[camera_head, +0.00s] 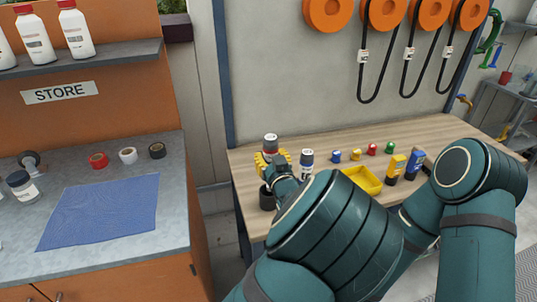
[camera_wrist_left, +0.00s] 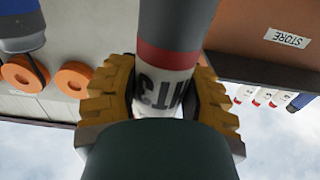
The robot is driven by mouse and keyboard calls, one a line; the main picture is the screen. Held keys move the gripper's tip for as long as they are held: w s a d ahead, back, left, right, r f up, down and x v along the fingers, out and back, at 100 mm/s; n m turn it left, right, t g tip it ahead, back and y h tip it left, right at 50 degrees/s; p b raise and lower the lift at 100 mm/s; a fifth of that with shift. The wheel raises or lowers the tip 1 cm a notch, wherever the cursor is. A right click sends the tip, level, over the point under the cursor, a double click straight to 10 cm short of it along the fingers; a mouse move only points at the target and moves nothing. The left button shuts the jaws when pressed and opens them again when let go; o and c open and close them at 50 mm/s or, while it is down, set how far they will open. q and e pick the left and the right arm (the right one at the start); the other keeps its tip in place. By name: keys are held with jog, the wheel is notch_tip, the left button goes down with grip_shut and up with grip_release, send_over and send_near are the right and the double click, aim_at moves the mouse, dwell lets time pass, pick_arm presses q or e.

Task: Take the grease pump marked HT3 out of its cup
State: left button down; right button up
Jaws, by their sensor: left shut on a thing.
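The grease pump marked HT3 (camera_wrist_left: 165,85) has a grey body, a red band and a white part with the dark letters. In the head view its top (camera_head: 270,143) stands upright over the left end of the workbench. My left gripper (camera_head: 272,163) is shut on it, with toothed yellow fingers on both sides; they also show in the left wrist view (camera_wrist_left: 158,95). A black cup (camera_head: 267,198) stands just below the gripper. I cannot tell whether the pump's lower end is inside the cup. My right gripper is not in view.
A blue-banded pump (camera_head: 307,157) stands close to the right of my gripper. A yellow tray (camera_head: 363,180), small coloured caps and yellow and blue tubes (camera_head: 396,168) are further right on the wooden bench (camera_head: 440,133). A blue mat (camera_head: 100,215) lies on the grey counter at left.

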pick_arm(q)
jog(key=shift+v, duration=1.7)
jog(key=shift+a, duration=0.1)
